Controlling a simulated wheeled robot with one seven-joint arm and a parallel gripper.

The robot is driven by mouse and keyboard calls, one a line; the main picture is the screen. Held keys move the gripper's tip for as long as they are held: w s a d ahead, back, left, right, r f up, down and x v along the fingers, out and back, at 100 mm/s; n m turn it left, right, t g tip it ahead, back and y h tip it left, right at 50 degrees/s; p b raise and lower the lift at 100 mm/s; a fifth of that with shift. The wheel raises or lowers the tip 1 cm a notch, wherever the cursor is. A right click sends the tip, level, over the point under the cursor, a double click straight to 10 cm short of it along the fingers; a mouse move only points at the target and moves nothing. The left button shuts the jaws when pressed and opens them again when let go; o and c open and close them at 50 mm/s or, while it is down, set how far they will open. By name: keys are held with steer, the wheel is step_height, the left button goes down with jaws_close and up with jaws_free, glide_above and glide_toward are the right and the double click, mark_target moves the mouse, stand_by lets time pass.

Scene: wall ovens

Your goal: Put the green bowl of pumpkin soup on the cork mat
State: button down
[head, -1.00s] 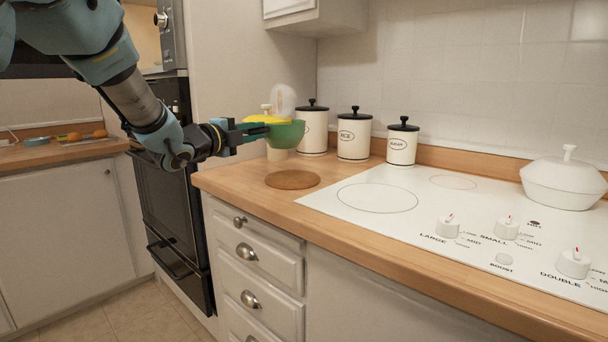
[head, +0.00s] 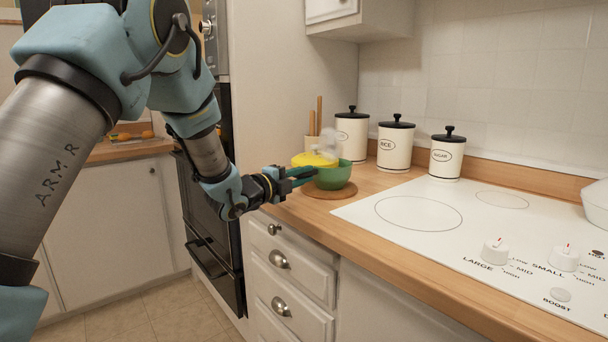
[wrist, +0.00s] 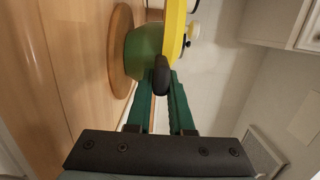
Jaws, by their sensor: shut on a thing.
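The green bowl (head: 334,178) with a yellow top (head: 314,160) is over the round cork mat (head: 330,191) on the wooden counter, with a pale, blurry wisp above it. In the wrist view the bowl (wrist: 145,52) stands in front of the mat (wrist: 120,84), its base at or just above it; I cannot tell whether they touch. My gripper (head: 306,174) is shut on the bowl's near side. In the wrist view a dark rounded piece (wrist: 161,76) shows between the fingertips, and the bowl's far side is hidden.
Several cream canisters with black lids, one of them the middle canister (head: 396,144), stand along the wall behind the bowl. A white hob (head: 420,213) with knobs lies to the right. A dark wall oven (head: 213,225) is at the left.

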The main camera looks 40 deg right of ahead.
stand_by(0.3)
steer(key=c, duration=0.8)
jaws_free()
steer(key=shift+f, duration=0.1)
steer(key=shift+r, duration=0.3)
steer(key=a+b, duration=0.2)
steer(key=a, duration=1)
steer(key=shift+s+f, duration=0.15)
steer(key=shift+s, duration=0.3)
